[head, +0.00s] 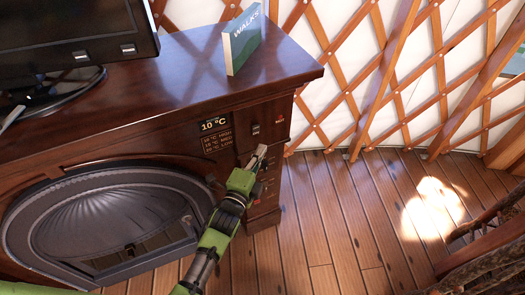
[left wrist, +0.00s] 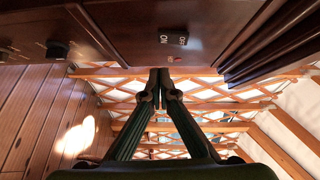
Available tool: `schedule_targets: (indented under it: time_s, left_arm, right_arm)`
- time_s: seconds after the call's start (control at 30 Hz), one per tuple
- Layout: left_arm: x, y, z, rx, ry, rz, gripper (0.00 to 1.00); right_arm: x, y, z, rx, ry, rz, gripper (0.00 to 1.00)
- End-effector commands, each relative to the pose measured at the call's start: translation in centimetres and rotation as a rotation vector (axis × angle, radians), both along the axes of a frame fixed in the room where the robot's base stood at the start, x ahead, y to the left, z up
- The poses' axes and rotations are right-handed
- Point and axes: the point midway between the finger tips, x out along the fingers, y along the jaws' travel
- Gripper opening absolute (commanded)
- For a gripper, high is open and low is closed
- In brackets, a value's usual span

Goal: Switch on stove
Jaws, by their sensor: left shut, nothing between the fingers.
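The stove (head: 100,125) is a dark wooden cabinet with a black arched fire front (head: 105,215) at the left of the head view. Its panel has a display (head: 214,124) reading 10 °C and a small dark switch (head: 255,129) at the right. In the left wrist view the switch (left wrist: 173,38) shows ON and OFF, upside down, with a small red mark (left wrist: 171,59) beside it. Which way it is set I cannot tell. My left gripper (head: 262,150) is shut and empty, just below the switch in the head view. Its closed fingertips (left wrist: 160,74) appear apart from the switch.
A "WALKS" book (head: 242,40) stands on the cabinet top beside a black screen (head: 75,35). Dark knobs (left wrist: 57,50) sit on the panel. Lattice wall (head: 370,75) stands behind.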

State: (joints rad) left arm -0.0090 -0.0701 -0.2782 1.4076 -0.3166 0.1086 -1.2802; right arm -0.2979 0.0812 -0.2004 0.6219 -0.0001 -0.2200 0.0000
Motion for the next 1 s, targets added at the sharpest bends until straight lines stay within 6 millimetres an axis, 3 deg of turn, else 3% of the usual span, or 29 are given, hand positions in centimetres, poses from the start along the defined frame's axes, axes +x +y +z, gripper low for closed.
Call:
schedule_targets:
  time_s: [0.1,0.2,0.5,0.7,1.0]
  left_arm:
    - [-1.9,0.7,-0.4,0.002,0.003,0.001,0.0]
    - [-3.4,1.1,-0.6,0.002,0.003,0.001,0.0]
    - [-7.9,2.6,-1.0,0.002,0.003,0.0,0.0]
    - [-9.2,3.0,-1.0,0.001,0.002,0.0,0.0]
    - [-9.3,3.0,-0.9,0.001,0.002,0.0,0.0]
  right_arm:
    - [-1.6,-1.1,-0.3,-0.014,0.023,0.003,0.4]
    - [-1.9,-1.5,-0.6,-0.019,0.027,0.003,0.4]
    - [1.2,1.1,-1.0,0.013,-0.018,-0.004,0.4]
    - [0.3,0.8,-1.2,0.009,-0.005,-0.003,0.4]
    - [-0.7,0.1,-1.3,0.001,0.01,-0.001,0.4]
